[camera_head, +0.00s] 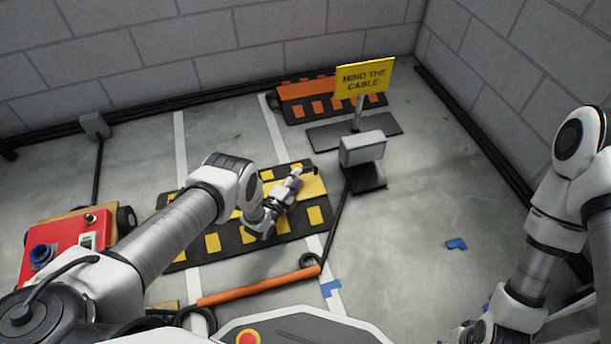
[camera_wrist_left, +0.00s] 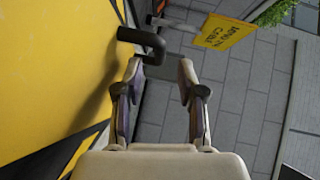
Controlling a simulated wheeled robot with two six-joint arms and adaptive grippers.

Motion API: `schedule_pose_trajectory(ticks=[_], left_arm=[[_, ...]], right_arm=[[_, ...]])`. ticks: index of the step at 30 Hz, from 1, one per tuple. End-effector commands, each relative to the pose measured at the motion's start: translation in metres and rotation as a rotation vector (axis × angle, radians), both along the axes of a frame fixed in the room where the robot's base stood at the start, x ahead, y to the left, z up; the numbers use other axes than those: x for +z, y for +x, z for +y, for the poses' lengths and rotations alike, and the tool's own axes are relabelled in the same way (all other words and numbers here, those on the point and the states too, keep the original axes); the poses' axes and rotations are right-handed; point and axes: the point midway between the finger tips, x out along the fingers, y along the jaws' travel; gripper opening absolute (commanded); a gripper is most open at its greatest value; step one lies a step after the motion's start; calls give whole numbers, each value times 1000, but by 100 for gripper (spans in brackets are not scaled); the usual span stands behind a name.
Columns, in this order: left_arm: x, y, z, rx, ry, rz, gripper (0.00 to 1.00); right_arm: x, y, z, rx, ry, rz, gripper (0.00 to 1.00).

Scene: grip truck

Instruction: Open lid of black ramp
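The black ramp (camera_head: 227,238) with yellow blocks lies on the floor in the head view. Its yellow lid (camera_head: 314,186) is on the ramp's right part; I cannot tell whether it is raised. In the left wrist view the yellow lid (camera_wrist_left: 50,70) fills the left side. A black bent handle (camera_wrist_left: 143,40) stands out from it. My left gripper (camera_head: 295,178) is over the lid. In the wrist view the left gripper (camera_wrist_left: 160,72) is open, with the handle's end just beyond and between its fingertips. My right gripper (camera_head: 468,332) is partly cut off at the bottom edge.
A second ramp with orange blocks (camera_head: 310,100) lies behind by the wall. A yellow warning sign (camera_head: 364,77) and a grey box on a post (camera_head: 362,148) stand right of the black ramp. A red box (camera_head: 62,245) is at left, an orange tube (camera_head: 258,286) in front. Floor at right is mostly clear.

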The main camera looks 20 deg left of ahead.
Motion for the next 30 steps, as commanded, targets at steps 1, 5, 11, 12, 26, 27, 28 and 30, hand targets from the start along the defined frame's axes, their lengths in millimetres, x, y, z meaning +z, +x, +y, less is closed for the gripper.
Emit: schedule_pose_trajectory(ticks=[1, 5, 11, 12, 26, 27, 28, 30], left_arm=[[-9, 10, -3, -1, -1, -3, 39], [-12, 34, -7, -1, 0, -2, 39], [-10, 51, -10, 0, 0, 0, 39], [-9, 52, -10, 0, 0, 1, 39], [-8, 51, -10, 0, 0, 1, 0], [-8, 51, -10, 0, 1, 0, 0], [-8, 51, -10, 0, 2, 0, 0], [-8, 51, -11, 0, 5, -5, 0]], right_arm=[[-14, 0, 0, -2, 0, -1, 40], [-30, 1, -1, -5, -1, -2, 40], [-37, 2, -1, -8, -1, -4, 40], [-36, 2, -1, -8, -1, -5, 40], [-35, 2, -1, -8, -1, -4, 40], [-35, 2, -1, -8, -1, -4, 40], [-35, 2, -1, -8, -1, -4, 40], [-35, 1, -1, -8, -1, -4, 40]])
